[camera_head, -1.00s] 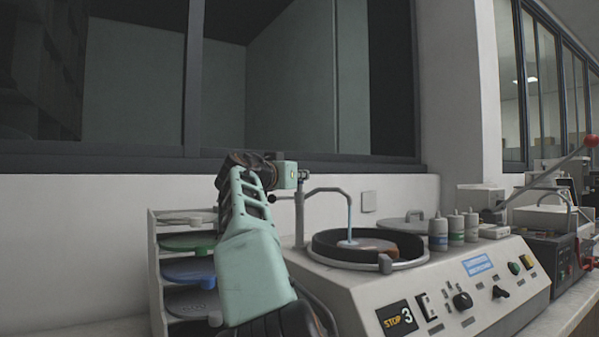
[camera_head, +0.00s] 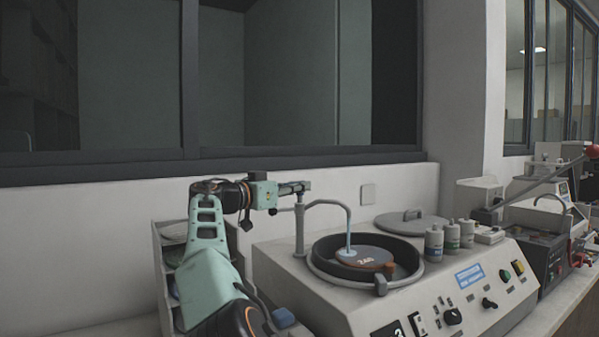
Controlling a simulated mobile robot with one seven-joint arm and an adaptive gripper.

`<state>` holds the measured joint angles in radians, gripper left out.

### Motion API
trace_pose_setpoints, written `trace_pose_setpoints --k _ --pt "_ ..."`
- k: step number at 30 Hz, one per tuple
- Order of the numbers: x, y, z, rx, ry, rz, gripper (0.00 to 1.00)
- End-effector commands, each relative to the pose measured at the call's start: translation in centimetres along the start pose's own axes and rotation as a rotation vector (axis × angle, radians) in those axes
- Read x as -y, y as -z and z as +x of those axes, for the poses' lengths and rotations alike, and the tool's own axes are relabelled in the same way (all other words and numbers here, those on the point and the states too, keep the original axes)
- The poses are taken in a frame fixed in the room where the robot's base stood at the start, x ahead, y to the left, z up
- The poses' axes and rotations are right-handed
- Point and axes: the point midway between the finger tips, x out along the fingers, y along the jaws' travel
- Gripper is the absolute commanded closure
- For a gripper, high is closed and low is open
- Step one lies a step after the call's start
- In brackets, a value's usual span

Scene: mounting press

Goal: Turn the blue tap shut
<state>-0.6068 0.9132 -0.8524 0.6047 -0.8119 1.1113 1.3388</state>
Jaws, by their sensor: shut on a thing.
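My gripper (camera_head: 303,187) is at the top of the grey upright post (camera_head: 299,232) of the water pipe. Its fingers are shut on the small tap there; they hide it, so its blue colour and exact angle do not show. A curved grey spout (camera_head: 331,203) runs right from the post and bends down over the round bowl (camera_head: 320,272). A thin pale-blue stream (camera_head: 348,238) shows below the spout's end, reaching the disc marked 240 (camera_head: 368,258) in the bowl.
The grey machine (camera_head: 270,262) has knobs and buttons on its sloping front. Several bottles (camera_head: 451,236) and a round lid (camera_head: 411,222) stand behind the bowl to the right. A rack of discs (camera_head: 163,262) is on the left. A wall and window are close behind.

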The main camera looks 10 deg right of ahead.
Motion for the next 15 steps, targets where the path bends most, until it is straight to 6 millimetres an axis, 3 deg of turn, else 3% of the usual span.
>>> trace_pose_setpoints --k 1,15 --pt "0.02 0.81 0.04 -0.001 -0.015 -0.004 1.00" --pt "-0.05 0.81 0.16 0.000 -0.147 -0.004 1.00"
